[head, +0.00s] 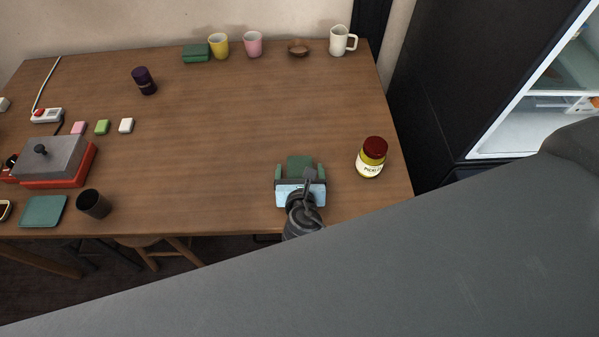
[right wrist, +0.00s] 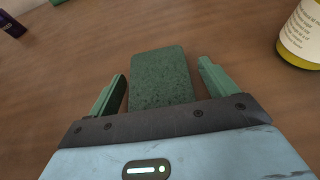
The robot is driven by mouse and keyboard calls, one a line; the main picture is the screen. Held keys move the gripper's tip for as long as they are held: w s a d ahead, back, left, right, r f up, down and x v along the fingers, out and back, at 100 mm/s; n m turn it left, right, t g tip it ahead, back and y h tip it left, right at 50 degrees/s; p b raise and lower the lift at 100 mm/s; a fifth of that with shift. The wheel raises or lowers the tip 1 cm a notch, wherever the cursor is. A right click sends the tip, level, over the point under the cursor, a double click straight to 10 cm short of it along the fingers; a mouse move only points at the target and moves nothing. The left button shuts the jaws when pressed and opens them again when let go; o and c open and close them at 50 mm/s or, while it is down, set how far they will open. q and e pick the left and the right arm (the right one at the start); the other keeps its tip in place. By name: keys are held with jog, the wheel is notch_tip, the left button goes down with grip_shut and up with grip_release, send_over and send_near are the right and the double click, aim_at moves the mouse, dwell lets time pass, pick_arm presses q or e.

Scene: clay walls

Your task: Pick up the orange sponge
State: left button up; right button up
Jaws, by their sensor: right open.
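No orange sponge shows in either view. A dark green speckled block that looks like a sponge (head: 299,163) lies on the wooden table (head: 230,130) near its front edge, right of centre. It also shows in the right wrist view (right wrist: 162,78), lying lengthwise between the fingers. My right gripper (head: 300,170) is open, with green fingers either side of the block and a visible gap on each side. In the right wrist view the gripper (right wrist: 160,90) holds nothing. The block's near end is hidden by the gripper body. My left gripper is not in view.
A jar with a dark red lid (head: 371,157) stands close on the right. A red-based grill (head: 52,160) and dark cup (head: 94,203) are left. The table's middle is clear.

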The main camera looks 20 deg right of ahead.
jog(key=c, duration=1.1)
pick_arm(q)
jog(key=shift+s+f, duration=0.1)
pick_arm(e)
jog(key=shift+o, duration=0.2)
